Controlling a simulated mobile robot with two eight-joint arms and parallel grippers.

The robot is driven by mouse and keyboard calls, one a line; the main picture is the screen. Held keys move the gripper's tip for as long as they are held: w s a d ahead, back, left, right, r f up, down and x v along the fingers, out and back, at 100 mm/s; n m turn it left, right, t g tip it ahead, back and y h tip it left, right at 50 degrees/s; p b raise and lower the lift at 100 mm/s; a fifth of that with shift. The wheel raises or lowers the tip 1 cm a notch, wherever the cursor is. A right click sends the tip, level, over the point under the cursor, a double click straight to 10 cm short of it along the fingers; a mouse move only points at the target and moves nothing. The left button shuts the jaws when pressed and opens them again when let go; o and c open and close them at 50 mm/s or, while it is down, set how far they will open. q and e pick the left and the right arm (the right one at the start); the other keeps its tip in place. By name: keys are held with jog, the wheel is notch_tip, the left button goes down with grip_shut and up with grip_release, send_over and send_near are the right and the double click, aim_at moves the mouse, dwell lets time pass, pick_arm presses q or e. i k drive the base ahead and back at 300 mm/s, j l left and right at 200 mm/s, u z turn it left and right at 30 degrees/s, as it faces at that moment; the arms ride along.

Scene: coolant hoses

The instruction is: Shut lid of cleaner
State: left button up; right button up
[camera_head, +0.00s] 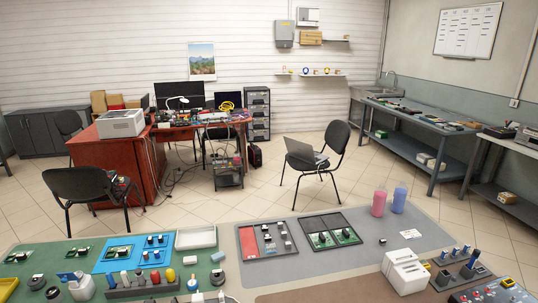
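No thing in view can be surely told as the cleaner, and no open lid can be made out. A white boxy device (405,270) stands at the front right of the near workbench; its top has dark slots. Another white box-shaped machine (121,123) sits on the left end of the red desk; its top looks flat. Neither of my grippers shows in the view.
The near workbench (330,268) carries a blue mat (115,257), circuit boards, a grey tray (265,240) and pink (379,203) and blue (399,200) bottles. Chairs (318,160) stand on the tiled floor between it and the red desk (110,158). Side benches (425,120) line the right wall.

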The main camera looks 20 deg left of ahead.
aim_at(65, 277)
jog(key=k+j, duration=0.1)
jog(key=j, duration=0.4)
jog(key=k+j, duration=0.15)
jog(key=j, duration=0.3)
jog(key=k+j, duration=0.1)
jog(key=j, duration=0.4)
jog(key=k+j, duration=0.1)
jog(key=j, duration=0.35)
